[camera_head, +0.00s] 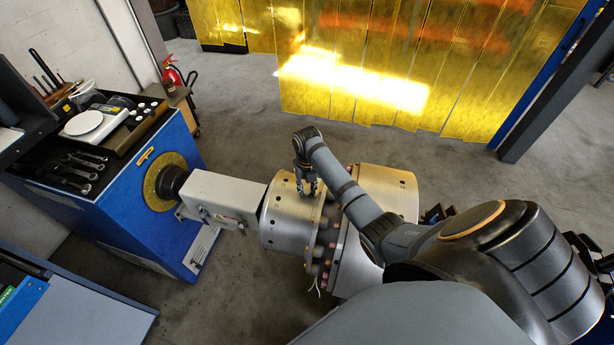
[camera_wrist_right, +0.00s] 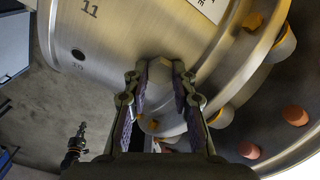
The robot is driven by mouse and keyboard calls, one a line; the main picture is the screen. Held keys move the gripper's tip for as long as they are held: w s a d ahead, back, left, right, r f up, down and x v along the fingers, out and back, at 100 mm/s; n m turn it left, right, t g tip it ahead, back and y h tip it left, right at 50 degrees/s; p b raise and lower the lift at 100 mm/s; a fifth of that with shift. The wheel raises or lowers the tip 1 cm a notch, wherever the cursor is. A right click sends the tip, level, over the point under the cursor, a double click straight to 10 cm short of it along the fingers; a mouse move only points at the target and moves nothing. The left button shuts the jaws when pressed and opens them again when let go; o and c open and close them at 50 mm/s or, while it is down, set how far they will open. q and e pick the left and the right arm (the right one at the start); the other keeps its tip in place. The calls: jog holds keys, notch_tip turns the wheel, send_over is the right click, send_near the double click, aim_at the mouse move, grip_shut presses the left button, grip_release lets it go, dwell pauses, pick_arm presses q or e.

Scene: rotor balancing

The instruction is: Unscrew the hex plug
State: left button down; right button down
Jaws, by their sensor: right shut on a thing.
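The rotor (camera_head: 285,222) is a large metal drum with a wider flanged section (camera_head: 398,190). My right gripper (camera_head: 308,190) reaches down onto the top of the drum, beside the flange. In the right wrist view, my right gripper (camera_wrist_right: 160,88) has its two padded fingers on either side of a grey hex plug (camera_wrist_right: 160,71), and is shut on it. The plug is at the drum's surface; how far it sits in its hole is hidden. In the head view the fingers hide the plug. My left gripper is not in view.
A blue machine (camera_head: 165,225) with a grey shaft housing (camera_head: 222,195) stands left of the rotor. Wrenches (camera_head: 82,165) and a white scale (camera_head: 90,123) lie on its top. Orange and yellow plugs (camera_wrist_right: 294,115) ring the flange. Yellow curtains (camera_head: 350,70) hang behind open floor.

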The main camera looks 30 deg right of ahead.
jog(key=c, duration=1)
grip_release()
jog(key=shift+c, duration=0.4)
jog(key=shift+p, duration=0.35)
jog(key=shift+r, duration=0.1)
jog(key=m+p, duration=0.2)
jog(key=m, duration=0.1)
jog(key=m+p, duration=0.2)
jog(key=m, duration=0.2)
jog(key=m+p, duration=0.2)
jog(key=m, duration=0.1)
jog(key=shift+r, duration=0.25)
jog(key=shift+f+m, duration=0.35)
jog(key=shift+m, duration=0.85)
jog(key=m, duration=0.4)
jog(key=shift+m, duration=1)
